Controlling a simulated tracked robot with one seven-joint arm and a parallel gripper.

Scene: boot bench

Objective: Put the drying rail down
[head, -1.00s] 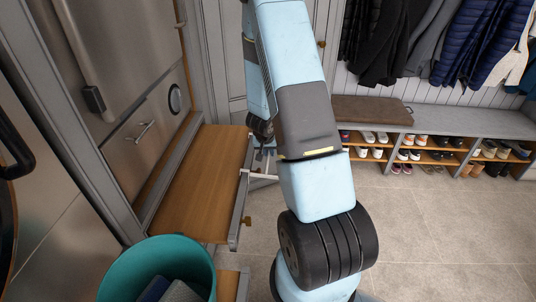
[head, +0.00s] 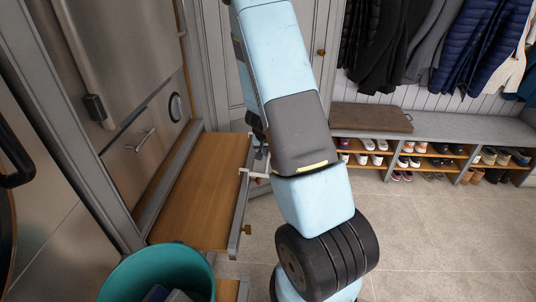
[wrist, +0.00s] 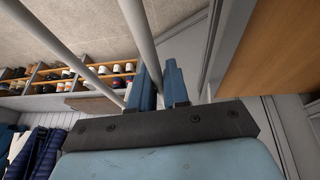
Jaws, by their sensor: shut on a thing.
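The drying rail shows in the wrist view as pale round tubes (wrist: 140,38) running from the top edge down to my fingers. In the head view a short white piece of it (head: 257,174) shows between the fold-down wooden board and my arm. My gripper (wrist: 159,88) has its two blue fingers close together in the wrist view, shut on the rail, though the contact point is partly hidden. In the head view my arm hides the gripper. I cannot tell whether the rail touches the board or anything under it.
The wooden board (head: 205,190) juts from the steel cabinet on the left, with a teal bin (head: 170,262) in front of it. A boot bench (head: 455,125) with shoes and hanging coats stands at the back right. The tiled floor (head: 440,235) on the right is clear.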

